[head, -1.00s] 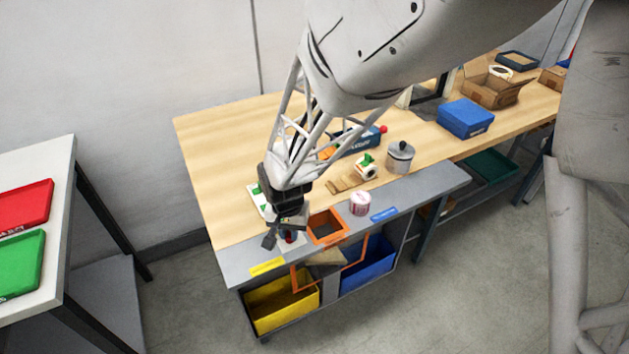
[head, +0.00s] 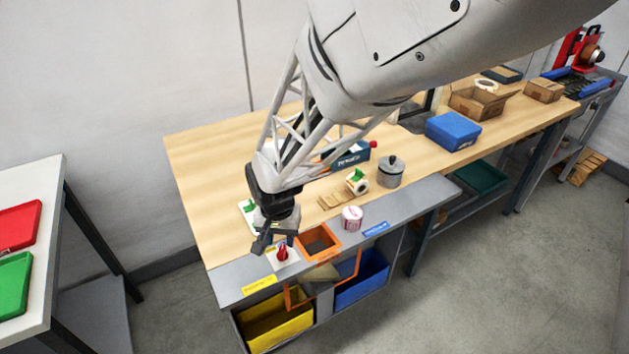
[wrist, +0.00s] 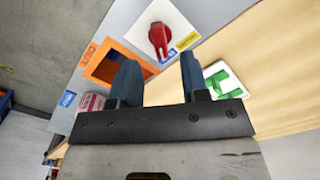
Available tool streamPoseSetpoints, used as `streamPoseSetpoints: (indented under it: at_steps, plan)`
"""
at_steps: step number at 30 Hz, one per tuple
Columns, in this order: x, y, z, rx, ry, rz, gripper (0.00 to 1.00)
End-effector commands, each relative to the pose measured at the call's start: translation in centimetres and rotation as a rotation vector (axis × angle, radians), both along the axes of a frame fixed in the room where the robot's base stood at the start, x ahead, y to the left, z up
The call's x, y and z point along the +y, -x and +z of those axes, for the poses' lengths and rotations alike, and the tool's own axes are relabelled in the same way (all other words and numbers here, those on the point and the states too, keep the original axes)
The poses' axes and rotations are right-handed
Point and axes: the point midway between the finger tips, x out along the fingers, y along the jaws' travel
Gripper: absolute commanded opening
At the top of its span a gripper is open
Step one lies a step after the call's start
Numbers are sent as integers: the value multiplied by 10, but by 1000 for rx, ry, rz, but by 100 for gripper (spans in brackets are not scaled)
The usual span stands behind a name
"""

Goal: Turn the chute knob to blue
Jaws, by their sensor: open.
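The chute knob (head: 283,254) is red, on a white plate on the grey front strip of the bench. In the wrist view the knob (wrist: 159,38) shows whole, ahead of the fingertips, with a yellow label on its plate; its pointer leans toward that label's side, but I cannot tell the exact setting. My gripper (head: 273,243) is open and empty, just above and behind the knob, apart from it. In the wrist view my gripper (wrist: 160,75) has its fingers spread. A blue label (head: 375,229) and a yellow label (head: 259,285) lie on the strip.
An orange-framed opening (head: 318,242) is right beside the knob, with a chute flap (head: 321,275) below. A yellow bin (head: 275,322) and a blue bin (head: 362,279) sit underneath. A pink-white roll (head: 351,218) and a grey pot (head: 390,172) stand to the right.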

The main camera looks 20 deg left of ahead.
Motion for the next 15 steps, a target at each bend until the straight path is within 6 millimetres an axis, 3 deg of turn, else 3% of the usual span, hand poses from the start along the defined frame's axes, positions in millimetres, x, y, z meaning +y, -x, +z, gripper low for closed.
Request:
streamPoseSetpoints:
  at_steps: [6, 15]
  plan:
    - [0, 0, 24, -1, -1, 0, 42]
    - [0, 0, 33, 1, 1, 0, 42]
